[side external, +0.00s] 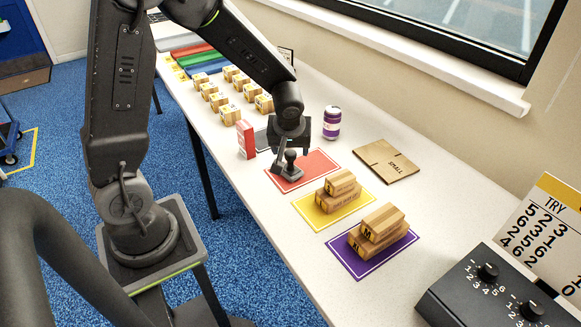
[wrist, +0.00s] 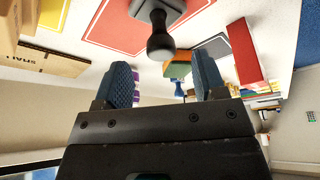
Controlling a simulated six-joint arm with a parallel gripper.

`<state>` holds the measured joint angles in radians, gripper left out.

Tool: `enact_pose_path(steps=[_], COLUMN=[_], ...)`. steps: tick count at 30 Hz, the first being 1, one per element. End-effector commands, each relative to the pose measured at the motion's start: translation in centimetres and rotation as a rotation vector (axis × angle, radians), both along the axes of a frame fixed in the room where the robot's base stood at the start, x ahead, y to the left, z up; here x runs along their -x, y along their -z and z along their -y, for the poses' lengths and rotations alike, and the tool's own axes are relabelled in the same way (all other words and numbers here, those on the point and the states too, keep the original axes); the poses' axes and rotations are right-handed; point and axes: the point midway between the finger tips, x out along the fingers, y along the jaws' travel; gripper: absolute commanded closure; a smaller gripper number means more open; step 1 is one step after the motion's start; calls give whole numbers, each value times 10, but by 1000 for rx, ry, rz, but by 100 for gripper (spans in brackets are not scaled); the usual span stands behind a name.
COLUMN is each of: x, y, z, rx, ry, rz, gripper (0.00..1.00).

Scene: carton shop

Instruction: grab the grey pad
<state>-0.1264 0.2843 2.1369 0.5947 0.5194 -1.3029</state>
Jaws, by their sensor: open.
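The grey pad (side external: 262,139) is a flat dark square on the white table, behind the small red box and partly hidden by my gripper in the side view. In the wrist view it shows as a dark grey patch (wrist: 213,46) beside the red box, beyond the fingertip on the right.
The stamp stands on a red mat (side external: 322,160). A red box (side external: 246,139) stands upright close by. Wooden blocks sit on yellow (side external: 306,206) and purple (side external: 350,264) mats; several small cartons (side external: 230,114) stand behind.

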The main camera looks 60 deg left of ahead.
Motion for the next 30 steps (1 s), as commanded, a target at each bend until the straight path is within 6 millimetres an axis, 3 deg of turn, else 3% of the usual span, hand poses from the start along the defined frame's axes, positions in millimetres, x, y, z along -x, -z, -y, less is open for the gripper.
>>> enact_pose_path(steps=[7,15,25,30], x=[-3,-12,-14,-14], y=[17,51,58,58], z=[-6,-18,-21,-21], rx=[1,1,1,1], ry=[-1,0,0,1], rz=[-3,-4,0,0], gripper=[36,36,36,50])
